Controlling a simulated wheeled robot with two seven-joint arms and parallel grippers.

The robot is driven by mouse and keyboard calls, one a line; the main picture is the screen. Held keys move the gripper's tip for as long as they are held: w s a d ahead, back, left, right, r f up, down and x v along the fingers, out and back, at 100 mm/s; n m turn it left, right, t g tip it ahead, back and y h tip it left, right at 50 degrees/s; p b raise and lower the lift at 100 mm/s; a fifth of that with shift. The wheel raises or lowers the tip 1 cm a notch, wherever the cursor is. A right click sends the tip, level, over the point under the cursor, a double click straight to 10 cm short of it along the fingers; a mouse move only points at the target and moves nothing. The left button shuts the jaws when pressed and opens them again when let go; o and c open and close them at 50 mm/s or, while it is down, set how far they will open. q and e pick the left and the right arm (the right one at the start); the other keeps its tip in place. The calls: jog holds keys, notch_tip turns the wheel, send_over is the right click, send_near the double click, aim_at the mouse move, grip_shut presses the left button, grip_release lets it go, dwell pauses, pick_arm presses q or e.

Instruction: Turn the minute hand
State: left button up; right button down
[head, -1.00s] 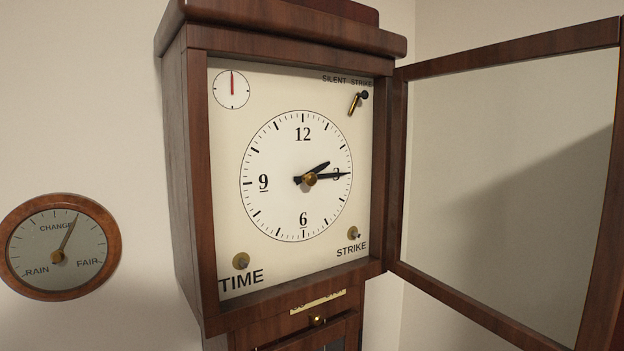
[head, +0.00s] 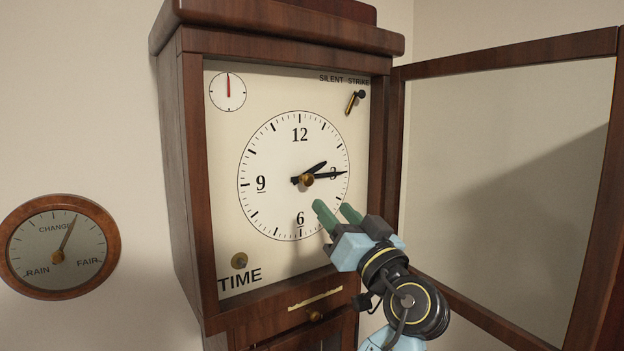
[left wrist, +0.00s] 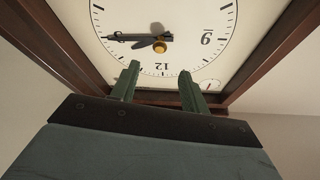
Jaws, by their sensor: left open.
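The clock's white dial (head: 272,150) has a long black minute hand (head: 331,174) pointing at 3. The shorter hour hand (head: 318,166) points near 2. A brass knob (head: 307,180) sits at their centre. My left gripper (head: 333,206) is open and empty, its green fingers near the lower right of the dial, below the minute hand in the head view and apart from it. In the left wrist view the dial is upside down; the minute hand (left wrist: 128,37) and brass knob (left wrist: 159,47) lie beyond the open fingers. My right gripper is out of view.
The clock's glass door (head: 510,66) stands open to the right. The wooden case frame (head: 195,180) surrounds the dial face. A strike lever (head: 352,102) is at upper right and a TIME winding hole (head: 239,261) at lower left. A barometer (head: 58,247) hangs on the left wall.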

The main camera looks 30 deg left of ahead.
aim_at(310, 182)
pick_arm(q)
jog(key=p+x, duration=0.2)
jog(key=x, duration=0.6)
jog(key=shift+w+a+r, duration=0.1)
jog(key=shift+w+r, duration=0.05)
jog(key=shift+w+a+r+p, duration=0.15)
jog(key=shift+w+a+p, duration=0.2)
jog(key=shift+a, duration=0.25)
jog(key=shift+c, duration=0.3)
grip_shut()
